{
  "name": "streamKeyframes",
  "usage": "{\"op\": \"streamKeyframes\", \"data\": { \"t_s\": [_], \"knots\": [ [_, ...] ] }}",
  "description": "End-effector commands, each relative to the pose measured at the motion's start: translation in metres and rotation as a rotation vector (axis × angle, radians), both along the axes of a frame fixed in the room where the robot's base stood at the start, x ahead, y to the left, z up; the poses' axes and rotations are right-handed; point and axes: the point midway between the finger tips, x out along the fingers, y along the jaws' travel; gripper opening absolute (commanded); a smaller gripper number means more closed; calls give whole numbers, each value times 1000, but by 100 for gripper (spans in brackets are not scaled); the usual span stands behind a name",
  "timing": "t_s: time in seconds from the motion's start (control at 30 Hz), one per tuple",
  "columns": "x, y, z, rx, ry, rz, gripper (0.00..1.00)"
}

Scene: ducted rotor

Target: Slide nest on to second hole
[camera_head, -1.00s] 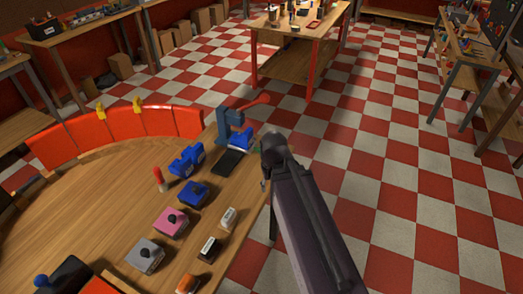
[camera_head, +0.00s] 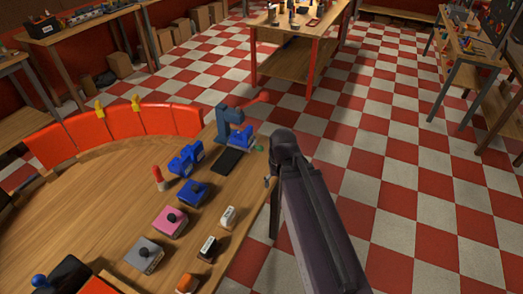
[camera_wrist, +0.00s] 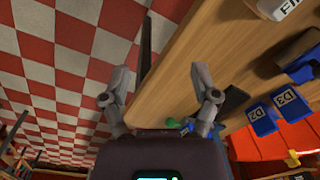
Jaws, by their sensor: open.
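No part marked as the nest or the second hole can be told for certain. A blue press-like fixture (camera_head: 228,122) with a red handle stands at the table's far right, with a smaller blue block (camera_head: 241,138) at its foot. A black plate (camera_head: 229,161) lies in front of it. Two blue blocks (camera_head: 187,159) stand to its left; in the wrist view blue blocks read D2 (camera_wrist: 262,119) and D3 (camera_wrist: 290,104). My gripper (camera_wrist: 160,82) is open and empty over the table's edge; in the head view my arm hides it.
On the wooden table (camera_head: 100,205) are a blue block with a knob (camera_head: 192,192), a pink one (camera_head: 170,221), a grey one (camera_head: 144,254) and small labelled blocks (camera_head: 208,247). Red panels (camera_head: 120,126) line its far edge. Checkered floor lies open to the right.

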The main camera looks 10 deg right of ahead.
Motion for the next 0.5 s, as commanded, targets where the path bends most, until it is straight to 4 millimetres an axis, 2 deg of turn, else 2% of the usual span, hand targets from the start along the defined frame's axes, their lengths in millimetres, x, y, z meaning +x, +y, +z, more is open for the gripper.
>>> {"op": "streamKeyframes", "data": {
  "t_s": [0.27, 0.5],
  "knots": [
    [48, -3, -38, 222, 8, -340, 78],
    [109, -19, -64, 533, 84, -778, 78]
  ]
}}
